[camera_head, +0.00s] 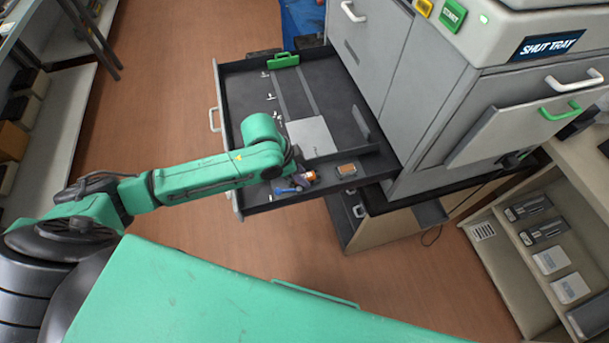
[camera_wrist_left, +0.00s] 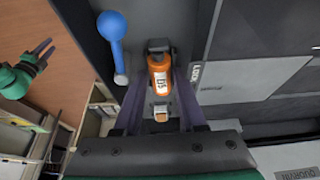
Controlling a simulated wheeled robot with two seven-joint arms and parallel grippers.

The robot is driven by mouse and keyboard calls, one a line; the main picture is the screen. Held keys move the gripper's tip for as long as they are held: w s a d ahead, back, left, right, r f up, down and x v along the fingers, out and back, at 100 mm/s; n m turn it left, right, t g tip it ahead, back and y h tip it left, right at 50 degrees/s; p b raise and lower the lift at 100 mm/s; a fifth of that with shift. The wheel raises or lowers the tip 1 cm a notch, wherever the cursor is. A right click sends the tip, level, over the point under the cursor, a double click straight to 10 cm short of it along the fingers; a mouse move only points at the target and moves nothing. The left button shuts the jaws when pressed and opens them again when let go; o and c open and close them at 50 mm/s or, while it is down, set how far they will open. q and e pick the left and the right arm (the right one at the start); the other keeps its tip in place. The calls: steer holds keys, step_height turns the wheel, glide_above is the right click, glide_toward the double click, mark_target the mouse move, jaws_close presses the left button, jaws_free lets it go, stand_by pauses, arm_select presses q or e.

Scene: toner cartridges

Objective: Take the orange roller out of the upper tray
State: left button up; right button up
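The orange roller (camera_wrist_left: 160,78) has dark ends and a white label. In the head view my left arm hides part of the tray and most of the gripper.
A blue round-ended tool (camera_wrist_left: 114,35) lies close beside the roller. A small orange-brown block (camera_head: 347,169) sits to the roller's right in the head view. A grey plate (camera_head: 311,137) lies farther back in the tray. The machine (camera_head: 430,120) stands to the right.

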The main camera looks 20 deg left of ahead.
arm_select(q)
jaws_close()
